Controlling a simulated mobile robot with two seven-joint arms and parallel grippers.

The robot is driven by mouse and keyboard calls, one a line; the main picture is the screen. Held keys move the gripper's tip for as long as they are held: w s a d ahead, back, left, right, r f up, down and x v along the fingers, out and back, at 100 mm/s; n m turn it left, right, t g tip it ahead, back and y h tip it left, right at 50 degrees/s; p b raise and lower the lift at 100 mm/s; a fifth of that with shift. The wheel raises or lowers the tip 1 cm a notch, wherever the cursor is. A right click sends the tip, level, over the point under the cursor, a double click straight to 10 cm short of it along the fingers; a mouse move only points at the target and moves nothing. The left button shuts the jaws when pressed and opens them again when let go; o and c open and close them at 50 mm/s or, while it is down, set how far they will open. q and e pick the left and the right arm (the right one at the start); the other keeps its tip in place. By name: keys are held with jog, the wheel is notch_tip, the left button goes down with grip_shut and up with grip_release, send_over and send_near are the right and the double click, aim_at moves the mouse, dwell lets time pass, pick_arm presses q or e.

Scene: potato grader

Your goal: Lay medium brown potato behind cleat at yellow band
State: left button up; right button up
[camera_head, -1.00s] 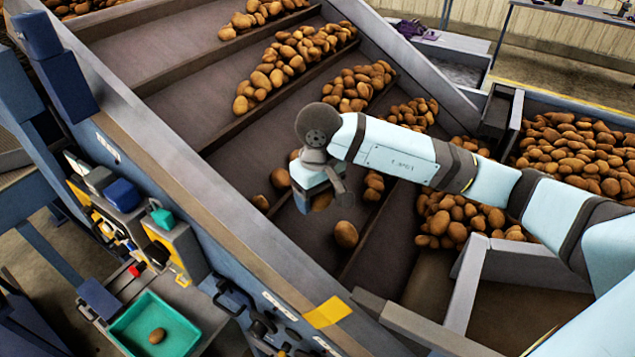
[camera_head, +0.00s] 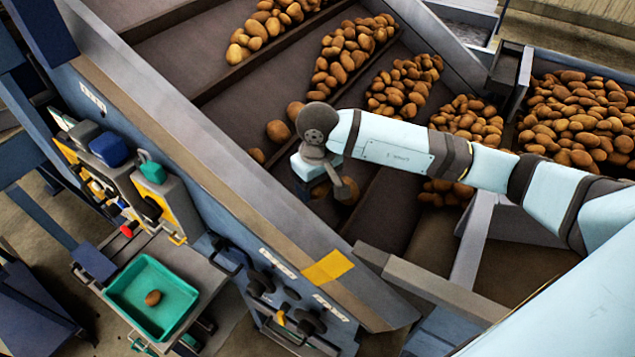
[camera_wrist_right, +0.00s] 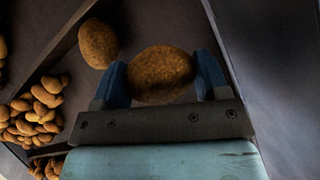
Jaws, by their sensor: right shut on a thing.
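My right gripper (camera_head: 318,188) is over the dark sloping belt, near its front side rail. It is shut on a brown potato (camera_wrist_right: 160,74), which sits between both blue fingers in the right wrist view. A loose brown potato (camera_head: 347,190) is close beside the gripper, partly hidden by it; a potato (camera_wrist_right: 98,43) also shows beside the held one in the wrist view. The yellow band (camera_head: 328,267) is on the side rail, below and right of the gripper. A raised cleat (camera_head: 372,205) crosses the belt near the loose potato. My left gripper is out of view.
Several potato piles (camera_head: 403,85) lie along the belt's cleats, farther back. A large heap (camera_head: 575,120) fills a bin at right. A green tray (camera_head: 120,295) with one potato (camera_head: 153,297) stands at lower left. The belt above the yellow band has bare room.

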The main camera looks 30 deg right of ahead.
notch_tip(320, 180, down, 5)
jog(key=b, duration=0.3)
jog(key=shift+r+b, duration=0.2)
jog(key=shift+b, duration=0.2)
jog(key=shift+f+b, duration=0.8)
jog(key=shift+f, duration=0.1)
jog(key=o, duration=1)
